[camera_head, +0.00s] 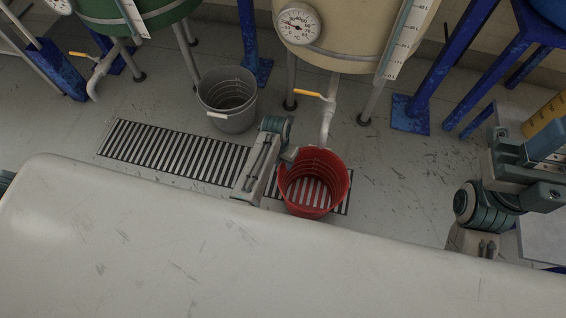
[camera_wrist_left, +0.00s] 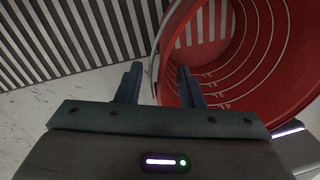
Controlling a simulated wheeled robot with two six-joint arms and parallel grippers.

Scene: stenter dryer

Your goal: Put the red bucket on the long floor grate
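The red bucket (camera_head: 339,181) stands upright over the right part of the long floor grate (camera_head: 160,146). Dark and light stripes show inside it at the bottom. My left gripper (camera_head: 290,156) is at the bucket's left rim. In the left wrist view, the fingers (camera_wrist_left: 157,80) are apart, one outside the bucket (camera_wrist_left: 275,60) and one over its inside. The rim edge passes between them, with gaps visible on both sides. The grate also shows in the left wrist view (camera_wrist_left: 60,45). My right gripper (camera_head: 540,170) is at the right side; its fingertips are not clear.
A grey bucket (camera_head: 228,112) stands behind the grate. A beige tank (camera_head: 350,30) with a gauge, legs and a yellow-handled tap (camera_head: 328,110) is behind the red bucket. Blue posts (camera_head: 410,112) stand at the back right. Open floor lies right of the red bucket.

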